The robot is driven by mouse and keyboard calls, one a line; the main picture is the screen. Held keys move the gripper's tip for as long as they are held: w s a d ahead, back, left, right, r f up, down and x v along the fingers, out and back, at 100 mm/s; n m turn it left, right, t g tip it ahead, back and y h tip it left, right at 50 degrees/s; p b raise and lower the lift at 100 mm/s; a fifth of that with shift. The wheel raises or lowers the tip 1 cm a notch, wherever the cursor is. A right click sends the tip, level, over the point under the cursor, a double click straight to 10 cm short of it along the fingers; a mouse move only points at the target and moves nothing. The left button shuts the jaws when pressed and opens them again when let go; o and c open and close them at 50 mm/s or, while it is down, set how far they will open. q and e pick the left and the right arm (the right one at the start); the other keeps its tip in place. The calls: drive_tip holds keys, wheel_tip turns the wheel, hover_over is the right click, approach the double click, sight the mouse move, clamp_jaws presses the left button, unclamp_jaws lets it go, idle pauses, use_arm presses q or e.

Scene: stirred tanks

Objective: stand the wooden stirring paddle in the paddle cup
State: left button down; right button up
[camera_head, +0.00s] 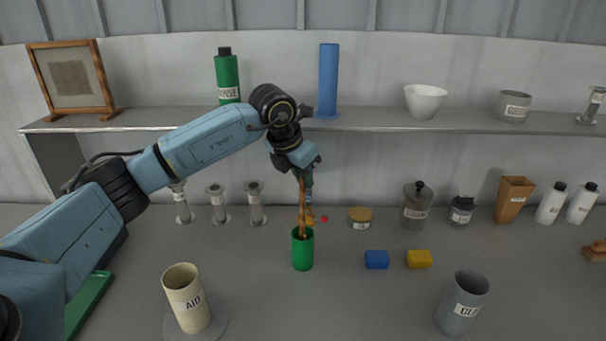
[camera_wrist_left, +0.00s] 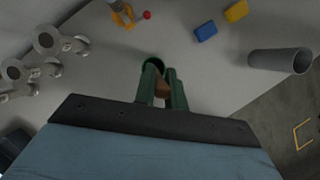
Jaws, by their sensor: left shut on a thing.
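The wooden stirring paddle (camera_head: 302,208) hangs close to upright from my left gripper (camera_head: 305,175), which is shut on its upper part. The green cup (camera_head: 302,254), which I take for the paddle cup, stands upright on the bench directly below. The paddle's lower end meets the cup's mouth in the head view and seems to be inside the rim; how deep is hidden. In the left wrist view, the brown paddle (camera_wrist_left: 162,89) shows between the fingers, with the green cup's rim (camera_wrist_left: 153,62) just beyond. My right gripper is not in view.
An orange object (camera_head: 309,220) with a red ball stands just behind the cup. Blue (camera_head: 376,259) and yellow (camera_head: 419,259) blocks lie to the right. A cream AID cup (camera_head: 186,298) and a grey cup (camera_head: 463,302) stand nearer. A shelf (camera_head: 380,121) runs behind.

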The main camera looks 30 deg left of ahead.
use_arm(q)
drive_tip(key=c, duration=1.4)
unclamp_jaws()
drive_tip(key=shift+o, duration=0.2)
drive_tip(key=v, duration=1.3)
drive_tip(key=shift+s+b, duration=0.15)
drive_tip(key=shift+b, duration=0.2)
